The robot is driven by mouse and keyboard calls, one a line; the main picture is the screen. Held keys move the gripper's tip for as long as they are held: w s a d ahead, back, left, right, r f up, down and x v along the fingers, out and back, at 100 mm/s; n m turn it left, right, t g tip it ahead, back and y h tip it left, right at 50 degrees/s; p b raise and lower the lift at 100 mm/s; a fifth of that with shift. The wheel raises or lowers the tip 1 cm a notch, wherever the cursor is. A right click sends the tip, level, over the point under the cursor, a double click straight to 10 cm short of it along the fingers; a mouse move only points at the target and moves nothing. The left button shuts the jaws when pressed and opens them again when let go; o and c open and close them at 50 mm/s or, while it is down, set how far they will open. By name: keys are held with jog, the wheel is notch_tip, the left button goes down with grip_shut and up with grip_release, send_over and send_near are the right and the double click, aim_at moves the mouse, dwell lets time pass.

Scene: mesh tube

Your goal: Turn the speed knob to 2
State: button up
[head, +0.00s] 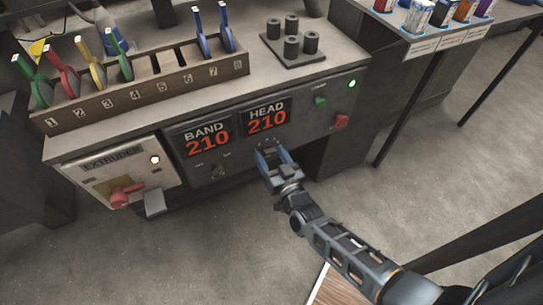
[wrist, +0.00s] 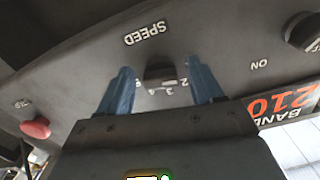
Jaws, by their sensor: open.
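The speed knob (wrist: 159,71) is a small dark knob on the grey panel, under an upside-down SPEED label (wrist: 146,33) in the wrist view. Pale numerals (wrist: 168,89), 2 and 3 among them, show beside it on the gripper side. Which mark the knob points at is not clear. My gripper (head: 270,153) is open at the panel front, below the HEAD display. Its two blue fingers stand on either side of the knob in the wrist view, with gaps between. In the head view my gripper hides the knob.
The BAND (head: 207,140) and HEAD (head: 266,117) displays both read 210. Another knob (head: 217,171) sits left of my gripper.

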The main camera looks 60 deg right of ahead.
jog(key=shift+c, duration=0.2)
jog(key=c, duration=1)
jog(key=shift+m, duration=0.4)
jog(key=shift+a+m+b, duration=0.1)
jog(key=shift+m+b, duration=1.45)
jog(key=shift+m, duration=1.95)
jog(key=shift+r, duration=0.1)
jog(key=o, duration=1)
jog(key=shift+w, duration=0.1)
